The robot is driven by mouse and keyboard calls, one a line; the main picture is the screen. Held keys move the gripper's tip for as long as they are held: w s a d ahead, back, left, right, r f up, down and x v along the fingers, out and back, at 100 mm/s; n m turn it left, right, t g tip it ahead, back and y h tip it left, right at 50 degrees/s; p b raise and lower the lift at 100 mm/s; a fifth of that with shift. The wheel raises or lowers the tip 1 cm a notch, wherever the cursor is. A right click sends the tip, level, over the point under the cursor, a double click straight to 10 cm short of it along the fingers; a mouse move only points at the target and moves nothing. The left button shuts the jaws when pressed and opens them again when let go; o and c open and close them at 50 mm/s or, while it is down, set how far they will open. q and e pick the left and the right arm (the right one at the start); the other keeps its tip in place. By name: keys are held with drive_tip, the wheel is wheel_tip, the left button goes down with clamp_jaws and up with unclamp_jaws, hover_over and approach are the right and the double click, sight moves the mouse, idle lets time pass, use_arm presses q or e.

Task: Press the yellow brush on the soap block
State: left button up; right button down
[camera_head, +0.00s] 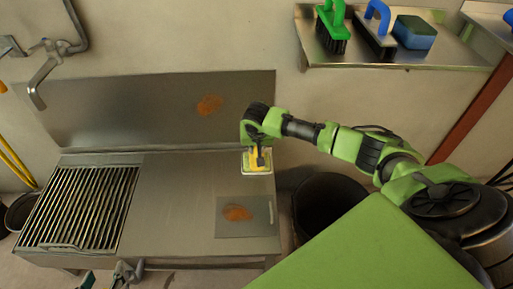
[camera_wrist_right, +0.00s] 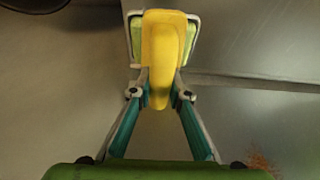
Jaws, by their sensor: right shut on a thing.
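The yellow brush (camera_wrist_right: 163,45) is between the fingers of my right gripper (camera_wrist_right: 162,88), its handle pointing toward the wrist camera. In the head view the yellow brush (camera_head: 253,158) shows small under my right gripper (camera_head: 259,156), at the right edge of the steel sink counter. A pale green, white-edged piece (camera_wrist_right: 137,40) shows on both sides of the handle; I cannot tell whether it is the brush's own head or the soap block.
The steel counter (camera_head: 180,190) has a slatted grate (camera_head: 80,205) at left and a grey plate (camera_head: 228,218) with an orange stain (camera_head: 237,212). Another stain (camera_head: 209,105) is on the backsplash. A dark bin (camera_head: 325,200) stands right. A wall shelf (camera_head: 345,50) holds brushes and a sponge (camera_head: 414,32).

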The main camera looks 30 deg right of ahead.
use_arm(q)
drive_tip(key=shift+w+d+r+t, duration=0.2)
drive_tip(key=shift+w+r+t, duration=0.1)
drive_tip(key=shift+w+r, duration=0.2)
use_arm(e)
drive_tip(key=shift+f, duration=0.5)
idle(0.9)
